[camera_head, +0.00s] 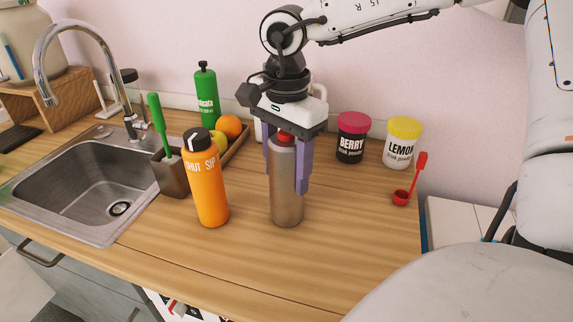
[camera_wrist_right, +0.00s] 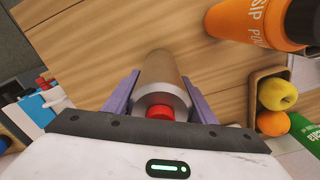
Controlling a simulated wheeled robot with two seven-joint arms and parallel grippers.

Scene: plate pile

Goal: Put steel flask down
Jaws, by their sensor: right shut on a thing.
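The steel flask (camera_head: 286,190) is upright, grey with a red cap, near the middle of the wooden counter (camera_head: 350,240). Its base appears at the counter's surface; whether it touches is hard to tell. My right gripper (camera_head: 286,170) comes from above, with its purple fingers on both sides of the flask's upper part, shut on it. In the right wrist view the flask (camera_wrist_right: 162,82) sits between the two fingers (camera_wrist_right: 160,97), its red cap towards the camera. My left gripper is not in view.
An orange bottle (camera_head: 205,180) stands just left of the flask. Behind are a tray with fruit (camera_head: 229,127) and a green bottle (camera_head: 206,95). Berry (camera_head: 351,140) and lemon (camera_head: 401,145) tubs and a red scoop (camera_head: 403,196) stand right. The sink (camera_head: 75,185) is left. Counter in front is clear.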

